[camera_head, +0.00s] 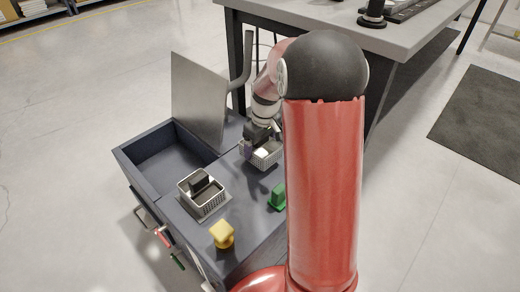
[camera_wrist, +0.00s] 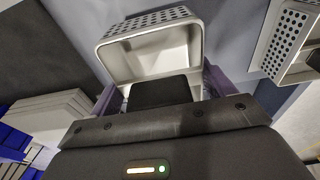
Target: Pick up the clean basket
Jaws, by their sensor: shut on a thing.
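A light grey perforated basket (camera_head: 264,158) is at my gripper (camera_head: 262,141), near the back of the cart top. My gripper is shut on it. In the wrist view the same basket (camera_wrist: 150,50) lies between the purple fingers, its pale inside facing the camera. A dark block covers the lower part of its opening, so I cannot see all of its inside. I cannot tell whether its base is clear of the cart top. A second perforated basket (camera_head: 204,203) stands at the front of the cart with a dark object in it. Its edge shows at the right in the wrist view (camera_wrist: 279,38).
The dark cart (camera_head: 165,150) has an open empty bin at left and a raised grey panel (camera_head: 199,103) behind. A yellow object (camera_head: 222,234) and a green object (camera_head: 278,197) stand on its top. A grey table (camera_head: 300,18) is behind.

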